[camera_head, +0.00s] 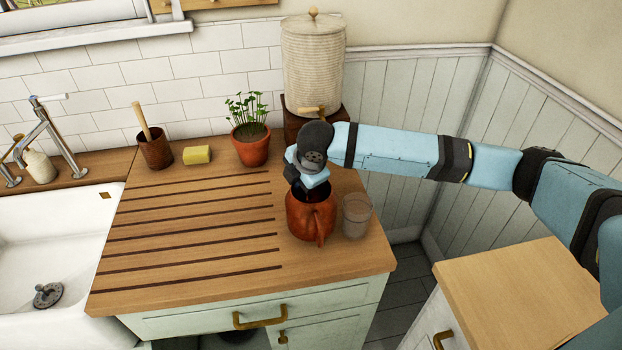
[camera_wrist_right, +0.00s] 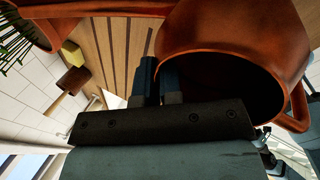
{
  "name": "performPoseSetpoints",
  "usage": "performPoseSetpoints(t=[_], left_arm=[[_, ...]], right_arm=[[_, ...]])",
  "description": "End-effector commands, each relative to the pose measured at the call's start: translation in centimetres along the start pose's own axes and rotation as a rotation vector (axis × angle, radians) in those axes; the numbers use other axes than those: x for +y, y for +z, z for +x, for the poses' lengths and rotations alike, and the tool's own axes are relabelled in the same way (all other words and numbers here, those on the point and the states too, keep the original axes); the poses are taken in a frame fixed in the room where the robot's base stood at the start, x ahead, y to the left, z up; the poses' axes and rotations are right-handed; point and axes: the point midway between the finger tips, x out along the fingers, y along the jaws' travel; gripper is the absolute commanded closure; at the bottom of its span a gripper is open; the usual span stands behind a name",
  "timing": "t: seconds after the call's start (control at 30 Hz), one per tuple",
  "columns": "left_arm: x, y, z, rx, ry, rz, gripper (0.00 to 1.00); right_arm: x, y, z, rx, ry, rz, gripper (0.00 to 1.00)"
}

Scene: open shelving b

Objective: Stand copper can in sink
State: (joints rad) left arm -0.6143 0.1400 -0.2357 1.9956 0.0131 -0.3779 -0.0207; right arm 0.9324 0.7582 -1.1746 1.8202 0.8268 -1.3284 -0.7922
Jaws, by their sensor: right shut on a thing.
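The copper can (camera_head: 310,217) stands upright on the wooden drainboard, near its right end. It also fills the upper right of the wrist view (camera_wrist_right: 230,35), where its dark opening shows. My right gripper (camera_head: 297,190) reaches it from above and is shut on its rim at the left side. The fingers show beside the can's wall in the wrist view (camera_wrist_right: 160,80); their tips are partly hidden. The white sink (camera_head: 75,240) is at the far left, with a drain strainer (camera_head: 48,295) in it. My left gripper is not in view.
A clear glass (camera_head: 357,216) stands close to the can's right. Behind are a potted plant (camera_head: 251,145), a yellow sponge (camera_head: 197,155), a brush in a cup (camera_head: 155,150) and a ribbed crock (camera_head: 313,65). A faucet (camera_head: 45,135) stands behind the sink. The grooved drainboard (camera_head: 190,230) is clear.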

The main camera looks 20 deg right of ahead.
Motion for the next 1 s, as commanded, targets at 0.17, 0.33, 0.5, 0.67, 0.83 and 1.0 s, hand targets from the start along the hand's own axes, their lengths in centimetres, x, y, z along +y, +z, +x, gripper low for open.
performPoseSetpoints(t=[0.17, 0.33, 0.5, 0.67, 0.83, 1.0], left_arm=[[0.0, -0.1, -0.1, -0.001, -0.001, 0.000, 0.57], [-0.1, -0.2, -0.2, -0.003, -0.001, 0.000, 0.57], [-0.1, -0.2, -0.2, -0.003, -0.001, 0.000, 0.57], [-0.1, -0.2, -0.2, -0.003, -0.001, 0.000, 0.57], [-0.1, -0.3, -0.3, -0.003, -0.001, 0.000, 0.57], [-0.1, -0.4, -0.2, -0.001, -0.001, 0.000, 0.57]], right_arm=[[0.2, 1.4, 0.9, -0.001, -0.001, 0.002, 1.00], [0.3, 3.5, 2.6, -0.001, 0.000, 0.001, 1.00], [0.3, 4.1, 3.4, 0.001, 0.002, 0.000, 1.00], [0.3, 4.0, 3.4, 0.001, 0.002, -0.001, 1.00], [0.1, 4.0, 3.7, 0.000, 0.000, 0.000, 0.92], [0.1, 4.0, 3.6, 0.000, 0.001, 0.000, 0.68]])
